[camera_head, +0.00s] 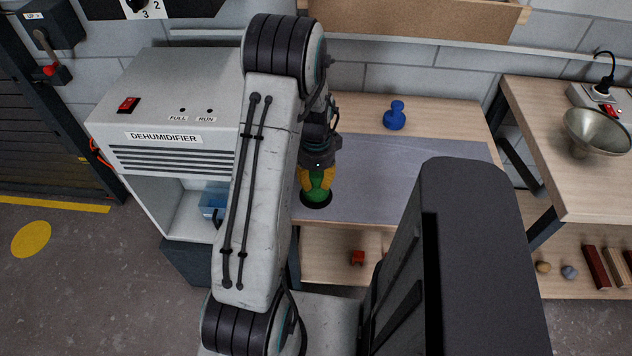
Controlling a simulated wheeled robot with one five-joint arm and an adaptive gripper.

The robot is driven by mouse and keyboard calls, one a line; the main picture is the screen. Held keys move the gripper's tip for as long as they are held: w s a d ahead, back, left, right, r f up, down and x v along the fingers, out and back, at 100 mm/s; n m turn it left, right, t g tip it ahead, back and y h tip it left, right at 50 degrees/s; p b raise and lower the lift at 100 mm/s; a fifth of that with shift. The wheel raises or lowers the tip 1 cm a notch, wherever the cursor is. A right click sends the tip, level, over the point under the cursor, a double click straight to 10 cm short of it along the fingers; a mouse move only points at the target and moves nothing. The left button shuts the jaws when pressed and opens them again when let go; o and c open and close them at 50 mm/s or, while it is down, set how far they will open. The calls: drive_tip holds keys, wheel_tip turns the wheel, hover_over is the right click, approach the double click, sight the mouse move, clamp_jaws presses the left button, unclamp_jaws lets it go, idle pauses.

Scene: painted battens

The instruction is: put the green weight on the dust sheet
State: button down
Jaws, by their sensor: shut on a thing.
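My gripper (317,179), with yellow fingers, is shut on the green weight (317,192). The weight's upper part is hidden by the fingers. It is over the left front part of the grey dust sheet (400,175), which lies flat on a wooden bench. A dark round patch shows around the weight's lower end. I cannot tell whether the weight touches the sheet. My arm hides the sheet's left edge.
A blue weight (395,116) stands on bare wood behind the sheet. A dehumidifier (165,115) stands to the left. A right-hand bench (540,130) carries a metal bowl (598,130). A small red object (357,258) sits on the shelf below. The sheet's middle is clear.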

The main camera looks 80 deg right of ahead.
drive_tip(key=shift+f, duration=0.55)
drive_tip(key=shift+f, duration=0.15)
drive_tip(key=c, duration=1)
unclamp_jaws()
wheel_tip(320, 180, up, 12)
drive_tip(key=shift+r, duration=0.1)
drive_tip(key=shift+r, duration=0.1)
